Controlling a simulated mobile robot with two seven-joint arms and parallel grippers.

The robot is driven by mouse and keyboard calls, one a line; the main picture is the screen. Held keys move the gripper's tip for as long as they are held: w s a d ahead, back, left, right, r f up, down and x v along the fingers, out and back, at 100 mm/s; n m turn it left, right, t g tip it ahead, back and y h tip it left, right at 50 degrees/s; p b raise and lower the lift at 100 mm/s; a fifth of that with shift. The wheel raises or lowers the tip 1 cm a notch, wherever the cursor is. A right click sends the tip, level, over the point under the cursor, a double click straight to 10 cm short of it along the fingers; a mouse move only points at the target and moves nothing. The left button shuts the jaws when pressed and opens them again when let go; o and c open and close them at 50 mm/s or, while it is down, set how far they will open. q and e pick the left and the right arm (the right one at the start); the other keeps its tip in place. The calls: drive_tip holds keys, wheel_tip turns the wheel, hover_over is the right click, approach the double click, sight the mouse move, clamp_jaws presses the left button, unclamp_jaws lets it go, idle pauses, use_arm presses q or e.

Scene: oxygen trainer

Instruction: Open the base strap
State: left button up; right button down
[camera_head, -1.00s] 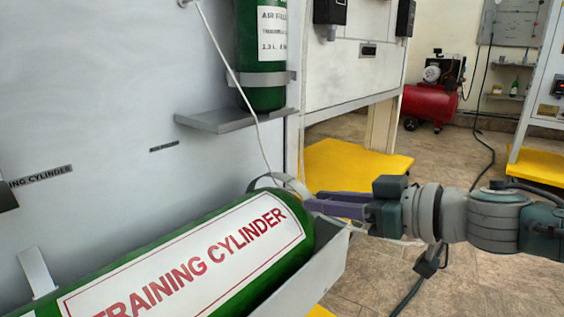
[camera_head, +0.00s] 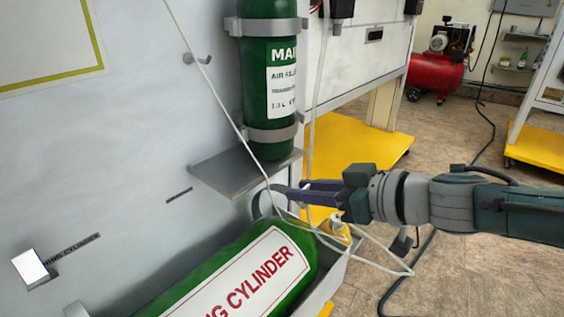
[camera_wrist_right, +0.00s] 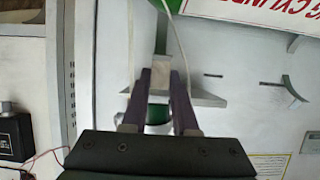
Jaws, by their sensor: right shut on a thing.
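The green training cylinder (camera_head: 215,275) lies in a grey cradle at the bottom of the head view, its white label facing up. A grey curved strap (camera_head: 263,205) stands up from the wall side at the cylinder's valve end, lifted off the cylinder. My right gripper (camera_head: 277,192) is shut on this strap's free end, above the cylinder. In the right wrist view the fingers (camera_wrist_right: 158,75) point away with a pale piece between them; details there are too small to tell. My left gripper is not in view.
A second green cylinder (camera_head: 270,75) stands strapped upright on a grey shelf (camera_head: 235,172) above. A pale hose (camera_head: 225,105) hangs down past it and loops near my right gripper. Yellow platforms and open floor lie to the right.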

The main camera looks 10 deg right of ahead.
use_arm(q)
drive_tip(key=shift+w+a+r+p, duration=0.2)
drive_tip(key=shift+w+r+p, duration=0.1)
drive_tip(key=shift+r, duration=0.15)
use_arm(e)
drive_tip(key=shift+w+a+r, duration=0.5)
drive_tip(key=shift+w+r, duration=0.1)
drive_tip(key=shift+r, duration=0.05)
drive_tip(key=c, duration=0.7)
unclamp_jaws()
drive_tip(key=shift+w, duration=0.1)
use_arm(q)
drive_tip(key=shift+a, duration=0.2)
